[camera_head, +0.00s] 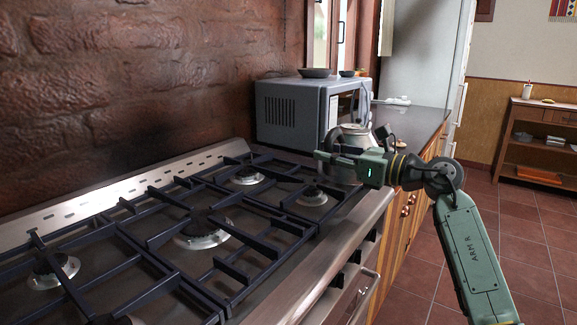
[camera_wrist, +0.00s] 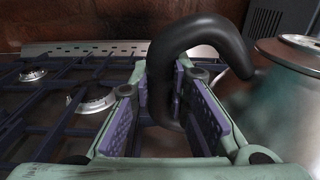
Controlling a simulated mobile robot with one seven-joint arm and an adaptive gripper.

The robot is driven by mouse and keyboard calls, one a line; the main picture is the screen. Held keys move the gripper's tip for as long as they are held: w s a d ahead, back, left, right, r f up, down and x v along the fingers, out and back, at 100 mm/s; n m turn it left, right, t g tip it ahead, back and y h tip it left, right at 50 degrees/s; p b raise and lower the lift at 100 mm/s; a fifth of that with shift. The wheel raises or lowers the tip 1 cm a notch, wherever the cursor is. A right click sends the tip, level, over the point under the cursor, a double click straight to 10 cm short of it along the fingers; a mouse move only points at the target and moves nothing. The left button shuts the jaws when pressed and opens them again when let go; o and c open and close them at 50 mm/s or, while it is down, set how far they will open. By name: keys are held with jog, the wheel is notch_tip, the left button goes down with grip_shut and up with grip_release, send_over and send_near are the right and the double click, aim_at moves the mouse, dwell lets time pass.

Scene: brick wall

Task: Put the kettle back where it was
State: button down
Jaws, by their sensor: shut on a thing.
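The kettle (camera_head: 354,134) is a shiny metal pot with a black handle, near the right end of the stove in the head view. My gripper (camera_head: 330,158) is in front of it and hides part of its body. In the wrist view the kettle body (camera_wrist: 285,88) is at the right, and its curved black handle (camera_wrist: 195,35) comes down between the finger pads. My gripper (camera_wrist: 175,100) is shut on the handle. I cannot tell whether the kettle's base touches anything.
The gas stove (camera_head: 205,235) with black grates fills the foreground; its grates look bare. A grey microwave (camera_head: 290,112) stands behind the kettle, with a dark bowl (camera_head: 315,73) on top. A dark counter (camera_head: 425,120) runs back toward the fridge (camera_head: 425,65). A brick wall borders the stove.

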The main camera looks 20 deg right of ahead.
jog(key=shift+w+a+f+p, duration=0.75)
jog(key=shift+w+a, duration=0.3)
jog(key=shift+a, duration=0.35)
jog(key=shift+w+a+f+p, duration=0.7)
jog(key=shift+w+a, duration=0.4)
jog(key=shift+a, duration=0.25)
jog(key=shift+w+a+f+p, duration=0.75)
jog(key=shift+w+a, duration=0.3)
jog(key=shift+a, duration=0.35)
jog(key=c, duration=2)
grip_release()
jog(key=shift+f, duration=0.1)
jog(key=o, duration=0.5)
jog(key=shift+c, duration=0.2)
jog(key=b+v, duration=0.4)
jog(key=v, duration=0.8)
